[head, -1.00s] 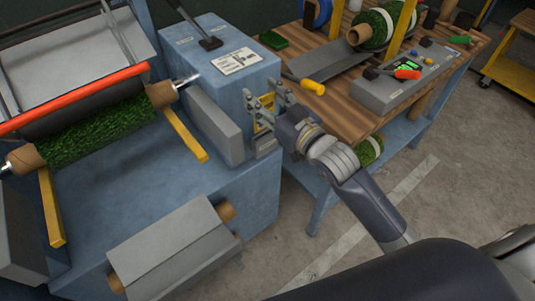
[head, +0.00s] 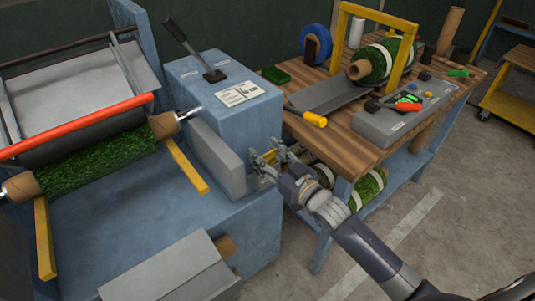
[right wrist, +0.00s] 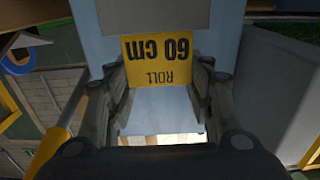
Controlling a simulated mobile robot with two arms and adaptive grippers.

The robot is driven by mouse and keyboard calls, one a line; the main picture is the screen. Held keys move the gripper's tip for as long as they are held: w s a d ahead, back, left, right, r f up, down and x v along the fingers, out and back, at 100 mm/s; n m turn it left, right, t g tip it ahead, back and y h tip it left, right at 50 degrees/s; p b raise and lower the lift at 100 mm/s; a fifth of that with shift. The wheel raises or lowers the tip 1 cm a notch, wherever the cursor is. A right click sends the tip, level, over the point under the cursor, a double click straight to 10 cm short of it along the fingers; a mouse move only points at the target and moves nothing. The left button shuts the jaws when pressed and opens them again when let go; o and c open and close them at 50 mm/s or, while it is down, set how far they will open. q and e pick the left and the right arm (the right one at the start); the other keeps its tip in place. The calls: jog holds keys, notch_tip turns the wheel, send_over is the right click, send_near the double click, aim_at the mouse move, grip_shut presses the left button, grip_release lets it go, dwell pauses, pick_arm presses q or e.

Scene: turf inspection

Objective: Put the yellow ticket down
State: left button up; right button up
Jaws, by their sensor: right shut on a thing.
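The yellow ticket (right wrist: 160,58) shows in the right wrist view with "60 cm" and "ROLL" upside down on it. My right gripper (right wrist: 160,82) is shut on it, with a finger at each side. In the head view my right gripper (head: 266,166) is beside the right side of the blue machine housing (head: 245,120), near its edge by the workbench. Only a bit of the yellow ticket (head: 269,156) shows there, between the fingers. I cannot tell whether the ticket touches the housing. My left gripper is not in view.
The wooden workbench (head: 340,146) is to the right, with a grey control box (head: 400,118), a yellow-handled tool (head: 314,119) and a turf roll (head: 374,64) on it. A grey block (head: 217,158) stands left of my gripper. Another turf roll (head: 46,176) is on the machine.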

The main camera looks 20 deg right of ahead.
jog(key=o, duration=0.8)
jog(key=shift+f, duration=0.1)
jog(key=shift+r, duration=0.25)
jog(key=shift+s+d+f, duration=0.15)
jog(key=shift+s+f, duration=0.05)
jog(key=shift+s, duration=0.15)
jog(key=b+v, duration=0.1)
jog(key=v, duration=1)
jog(key=shift+s+r, duration=0.15)
